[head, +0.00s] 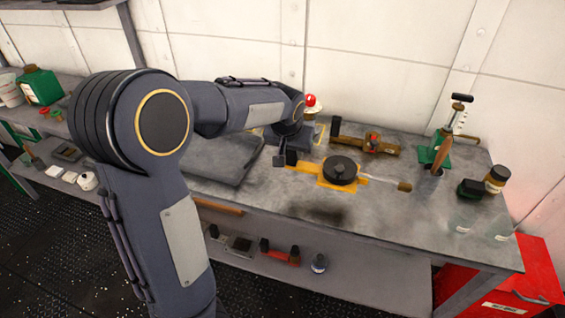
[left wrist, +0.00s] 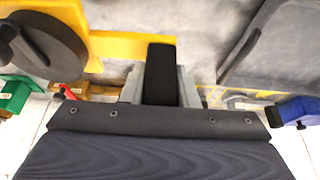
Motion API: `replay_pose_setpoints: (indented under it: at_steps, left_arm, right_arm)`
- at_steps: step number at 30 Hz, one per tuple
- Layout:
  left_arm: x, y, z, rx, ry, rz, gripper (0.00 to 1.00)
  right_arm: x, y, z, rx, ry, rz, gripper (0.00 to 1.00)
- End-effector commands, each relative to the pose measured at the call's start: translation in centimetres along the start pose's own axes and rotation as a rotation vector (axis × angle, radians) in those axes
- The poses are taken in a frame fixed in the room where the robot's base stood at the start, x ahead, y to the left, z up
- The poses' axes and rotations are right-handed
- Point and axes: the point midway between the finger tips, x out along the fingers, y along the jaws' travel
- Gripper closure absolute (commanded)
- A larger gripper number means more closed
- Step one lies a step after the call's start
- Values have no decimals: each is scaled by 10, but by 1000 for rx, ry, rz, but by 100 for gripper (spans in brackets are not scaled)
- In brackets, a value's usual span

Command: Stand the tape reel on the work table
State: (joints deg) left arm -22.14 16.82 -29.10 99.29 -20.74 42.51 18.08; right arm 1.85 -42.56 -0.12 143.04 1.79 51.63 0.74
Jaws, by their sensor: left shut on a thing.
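The tape reel (head: 339,168) is a dark round drum on a yellow frame with a black handle. It is held flat, its round face up, over the middle of the work table (head: 280,200). A dark shadow lies on the tabletop in front of it, so it appears raised. My left gripper (head: 284,160) is shut on its black handle at the left end. In the left wrist view the black handle (left wrist: 160,75) sits between the grey fingers, and the dark drum (left wrist: 45,45) shows at upper left. My right gripper is not in view.
A grey tray (head: 222,160) lies left of the reel. A brown tool with a red knob (head: 370,143) lies behind it, and a wooden-handled tool (head: 404,186) to its right. A green stand (head: 436,150) and jars (head: 496,178) are at the right. The front middle is clear.

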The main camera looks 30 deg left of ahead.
Motion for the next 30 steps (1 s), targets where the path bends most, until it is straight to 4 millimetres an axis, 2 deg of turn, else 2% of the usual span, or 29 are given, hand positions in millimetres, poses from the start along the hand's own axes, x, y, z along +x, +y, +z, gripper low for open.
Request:
replay_pose_setpoints:
  at_steps: [1, 6, 13, 19, 30]
  left_arm:
    - [13, -7, 2, -4, -6, -2, 100]
    - [40, -25, 1, -2, -4, -1, 100]
    - [55, -34, 0, -1, -2, 1, 100]
    - [81, -35, 11, 1, -5, 1, 100]
    - [86, -35, 12, 1, 0, 2, 100]
  right_arm:
    - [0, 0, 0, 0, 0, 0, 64]
    - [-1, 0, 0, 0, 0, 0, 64]
    - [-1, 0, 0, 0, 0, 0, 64]
    - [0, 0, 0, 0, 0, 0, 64]
    - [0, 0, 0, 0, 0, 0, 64]
